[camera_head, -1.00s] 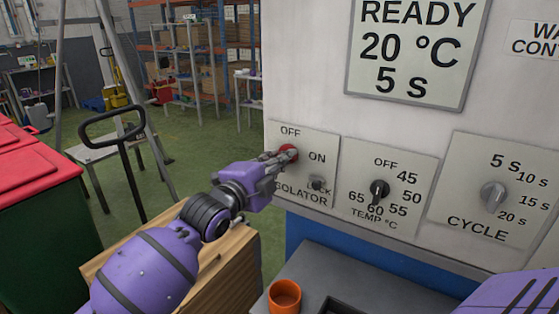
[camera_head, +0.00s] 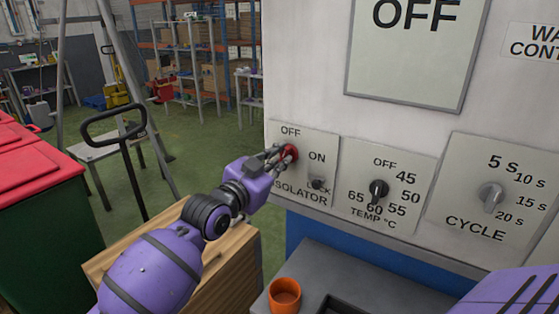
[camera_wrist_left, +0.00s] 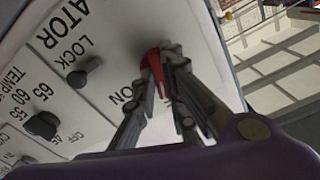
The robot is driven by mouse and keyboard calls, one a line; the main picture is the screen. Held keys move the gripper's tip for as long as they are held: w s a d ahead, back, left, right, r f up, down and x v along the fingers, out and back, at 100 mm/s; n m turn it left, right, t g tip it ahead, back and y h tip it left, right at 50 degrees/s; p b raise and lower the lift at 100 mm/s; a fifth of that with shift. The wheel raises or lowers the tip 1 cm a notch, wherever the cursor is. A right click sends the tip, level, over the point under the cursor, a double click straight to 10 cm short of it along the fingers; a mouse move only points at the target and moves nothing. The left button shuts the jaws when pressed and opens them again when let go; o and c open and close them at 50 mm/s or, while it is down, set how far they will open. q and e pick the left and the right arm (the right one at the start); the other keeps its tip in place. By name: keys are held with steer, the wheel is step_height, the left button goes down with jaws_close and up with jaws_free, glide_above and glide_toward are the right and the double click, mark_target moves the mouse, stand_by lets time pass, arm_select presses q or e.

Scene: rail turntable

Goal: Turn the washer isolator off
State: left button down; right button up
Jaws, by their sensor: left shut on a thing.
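The red isolator knob (camera_head: 289,154) is on the plate marked OFF, ON, LOCK and ISOLATOR (camera_head: 326,158) at the left of the white panel. My left gripper (camera_head: 284,155) is shut on the knob; its fingers lie on both sides of the knob in the left wrist view (camera_wrist_left: 155,75). Which mark the knob points to is partly hidden by the fingers. The small dark lock (camera_head: 318,183) sits below ON. The display (camera_head: 415,60) above reads OFF. My right gripper is not in view.
The TEMP knob (camera_head: 379,190) and CYCLE knob (camera_head: 492,196) are to the right on the panel. An orange cup (camera_head: 285,295) stands on the grey shelf (camera_head: 325,272) below. A red-lidded bin (camera_head: 40,170) and a trolley handle (camera_head: 108,122) are at the left.

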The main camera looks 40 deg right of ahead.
arm_select(q)
steer(key=n, duration=0.2)
steer(key=shift+n, duration=0.9)
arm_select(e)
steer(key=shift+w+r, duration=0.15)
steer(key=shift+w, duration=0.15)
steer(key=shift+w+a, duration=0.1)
arm_select(q)
steer(key=c, duration=1.8)
jaws_free()
steer(key=shift+a, duration=0.15)
steer(key=v, duration=1.2)
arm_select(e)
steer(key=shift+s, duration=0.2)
arm_select(q)
steer(key=shift+w, duration=0.1)
